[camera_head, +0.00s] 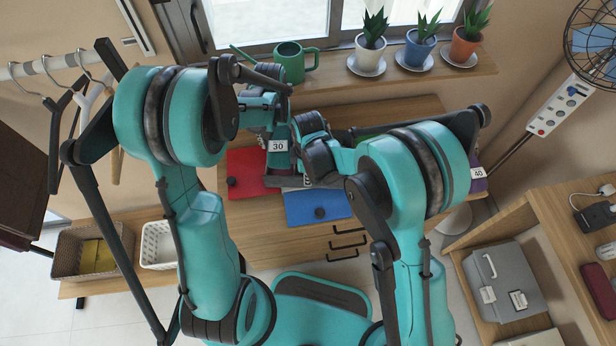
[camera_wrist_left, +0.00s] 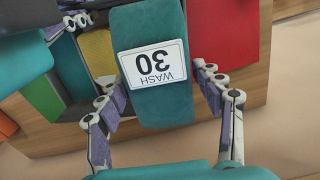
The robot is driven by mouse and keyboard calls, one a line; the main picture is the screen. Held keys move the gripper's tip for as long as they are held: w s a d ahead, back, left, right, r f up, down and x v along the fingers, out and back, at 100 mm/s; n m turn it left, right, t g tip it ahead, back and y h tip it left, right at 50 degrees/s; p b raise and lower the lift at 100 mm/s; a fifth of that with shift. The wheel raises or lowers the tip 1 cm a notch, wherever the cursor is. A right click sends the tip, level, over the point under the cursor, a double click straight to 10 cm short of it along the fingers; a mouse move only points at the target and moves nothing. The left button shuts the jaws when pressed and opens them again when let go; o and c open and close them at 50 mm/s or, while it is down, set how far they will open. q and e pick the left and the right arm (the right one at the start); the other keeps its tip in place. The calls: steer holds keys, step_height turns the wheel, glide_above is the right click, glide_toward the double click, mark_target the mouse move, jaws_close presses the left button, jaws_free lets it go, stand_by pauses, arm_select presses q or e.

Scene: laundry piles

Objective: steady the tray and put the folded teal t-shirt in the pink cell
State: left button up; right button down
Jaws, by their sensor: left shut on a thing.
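The folded teal t-shirt (camera_wrist_left: 150,28) carries a white "WASH 30" label and hangs between the fingers of my left gripper (camera_wrist_left: 162,88). In the head view the same t-shirt (camera_head: 280,131) shows by its "30" label under my left gripper (camera_head: 268,112), above the wooden dresser top. My right gripper (camera_head: 309,127) is close to its right; its fingers are mostly hidden by its own arm. Grey fingers at the top left of the left wrist view seem to be part of it. I cannot make out the tray or the pink cell clearly behind the arms.
A red piece (camera_head: 246,172) and a blue piece (camera_head: 318,206) lie at the front of the dresser (camera_head: 270,236). A green mug (camera_head: 291,62) and potted plants stand on the sill behind. A purple item (camera_head: 477,185) labelled "40" lies right. Baskets (camera_head: 92,250) stand left.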

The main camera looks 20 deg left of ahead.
arm_select(q)
steer(key=shift+f, duration=0.1)
stand_by(0.4)
steer(key=shift+m, duration=0.4)
steer(key=shift+f, duration=2.3)
steer(key=shift+f, duration=1.25)
steer(key=o, duration=1.4)
steer(key=shift+c, duration=0.2)
steer(key=shift+r, duration=3)
